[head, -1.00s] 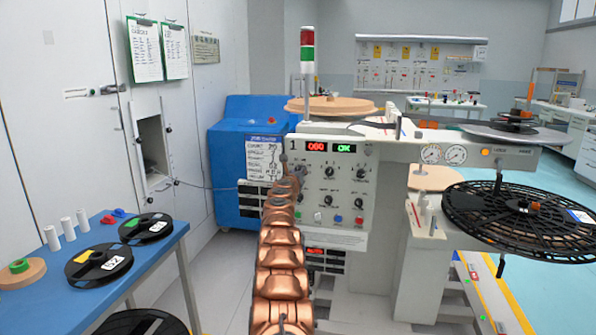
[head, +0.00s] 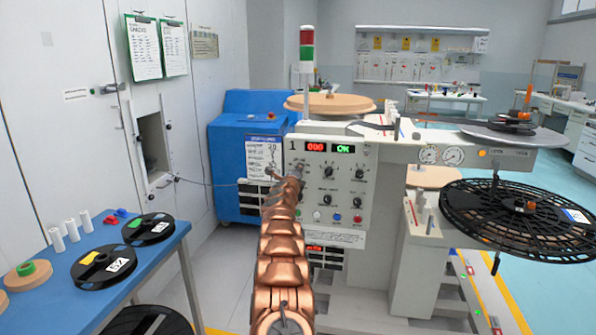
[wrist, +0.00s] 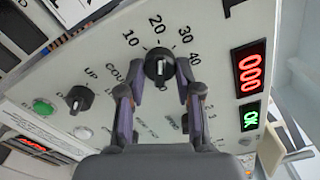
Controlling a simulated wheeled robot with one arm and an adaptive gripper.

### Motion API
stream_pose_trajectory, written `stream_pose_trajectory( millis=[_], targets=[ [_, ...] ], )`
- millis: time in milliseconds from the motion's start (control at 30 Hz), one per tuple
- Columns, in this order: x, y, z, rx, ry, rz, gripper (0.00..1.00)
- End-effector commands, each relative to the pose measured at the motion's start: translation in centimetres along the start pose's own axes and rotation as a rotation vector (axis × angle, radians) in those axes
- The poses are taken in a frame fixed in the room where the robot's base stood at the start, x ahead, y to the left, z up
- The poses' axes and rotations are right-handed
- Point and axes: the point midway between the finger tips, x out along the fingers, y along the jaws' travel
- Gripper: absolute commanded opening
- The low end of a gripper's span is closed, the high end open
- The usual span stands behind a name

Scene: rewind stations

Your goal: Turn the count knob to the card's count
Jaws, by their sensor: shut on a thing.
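The count knob (wrist: 158,64) is black and round, on the grey panel (wrist: 205,60) with the numbers 10, 20, 30 and 40 around it. In the wrist view my gripper (wrist: 160,78) has one finger on each side of this knob and is shut on it. Which number the knob's mark points at is not clear. In the head view my gripper (head: 298,170) is at the panel's left side and hides the knob. A white card (head: 260,154) hangs on the blue cabinet to the left; its print is too small to read.
A red display (wrist: 249,71) reads 000, with a green OK display (wrist: 251,116) beside it. Another black knob (wrist: 79,98) marked UP and a green button (wrist: 42,106) are near my gripper. A large black reel (head: 520,220) juts out at right; a blue table (head: 165,262) with reels stands at left.

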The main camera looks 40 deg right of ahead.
Motion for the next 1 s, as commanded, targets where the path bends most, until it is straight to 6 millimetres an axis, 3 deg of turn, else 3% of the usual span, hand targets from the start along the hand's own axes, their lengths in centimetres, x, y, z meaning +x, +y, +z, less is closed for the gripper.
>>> stream_pose_trajectory(
  millis=[700,733,933,1000],
  targets=[
    [0.01,0.06,-0.07,-0.072,0.001,0.001,0.0],
    [0.01,0.06,-0.07,-0.072,0.001,0.001,0.37],
    [0.0,0.03,-0.04,-0.071,0.001,0.0,0.58],
    [0.0,0.0,-0.03,-0.071,0.001,0.0,0.6]
  ],
)
